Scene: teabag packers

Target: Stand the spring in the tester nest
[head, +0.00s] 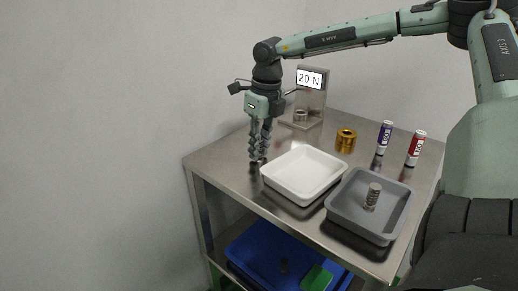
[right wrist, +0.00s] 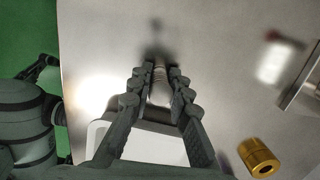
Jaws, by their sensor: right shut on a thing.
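My right gripper (head: 259,153) is shut on a spring, left of the white tray and above the table's left part. The held spring (right wrist: 160,90) shows as a small coiled piece between the fingers in the right wrist view; in the head view the fingers mostly hide it. The tester (head: 312,90) stands at the back with a display reading 20 N. Its nest (head: 300,116) is a short metal ring on the base, to the right of and behind my gripper. Another spring (head: 372,195) stands upright in the grey tray (head: 346,223).
An empty white tray (head: 290,185) lies in the table's middle. A brass cylinder (head: 346,141), a purple-labelled can (head: 384,138) and a red-labelled can (head: 416,149) stand behind the trays. A blue bin (head: 262,262) sits on the shelf below. The metal table (head: 222,160) is bare at left.

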